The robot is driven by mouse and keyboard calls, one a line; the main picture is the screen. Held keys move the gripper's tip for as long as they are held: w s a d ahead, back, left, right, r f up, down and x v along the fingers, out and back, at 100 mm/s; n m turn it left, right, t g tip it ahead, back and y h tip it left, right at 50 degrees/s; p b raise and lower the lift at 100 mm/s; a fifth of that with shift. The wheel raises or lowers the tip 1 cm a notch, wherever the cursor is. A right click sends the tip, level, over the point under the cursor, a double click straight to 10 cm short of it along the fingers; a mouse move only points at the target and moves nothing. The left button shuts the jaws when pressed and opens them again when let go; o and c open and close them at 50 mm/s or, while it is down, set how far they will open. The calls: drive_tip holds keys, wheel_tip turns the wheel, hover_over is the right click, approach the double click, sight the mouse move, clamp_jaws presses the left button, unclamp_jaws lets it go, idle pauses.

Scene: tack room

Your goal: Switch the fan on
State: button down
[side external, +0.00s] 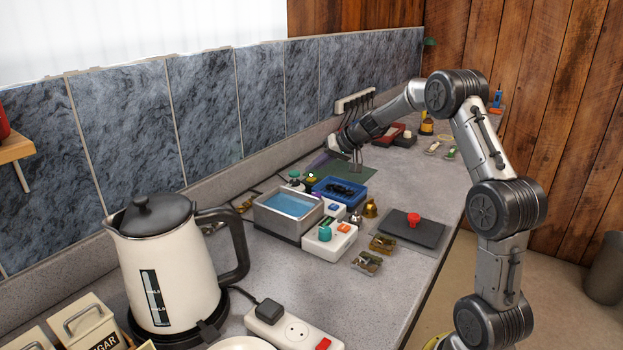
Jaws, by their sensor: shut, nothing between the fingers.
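I cannot pick out a fan for certain in the side external view. A white control box (329,243) with a teal knob and an orange button stands mid-counter, against the right side of a metal tank of blue liquid. A smaller white box (333,209) with a blue part stands just behind it. I cannot tell whether either is linked to a fan. My gripper (357,166) is shut and empty, pointing down above the far part of the counter, near a dark green mat (312,180). Whether its tips touch anything is too small to tell.
The tank (285,226) and a blue tray (340,195) crowd the middle. A dark plate with a red knob (413,220) lies at right. A big kettle (170,265) and a power strip with a red switch (295,330) are in front. A socket strip (355,100) hangs on the wall.

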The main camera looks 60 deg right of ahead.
drive_tip(key=shift+r, duration=0.15)
drive_tip(key=shift+r, duration=2.9)
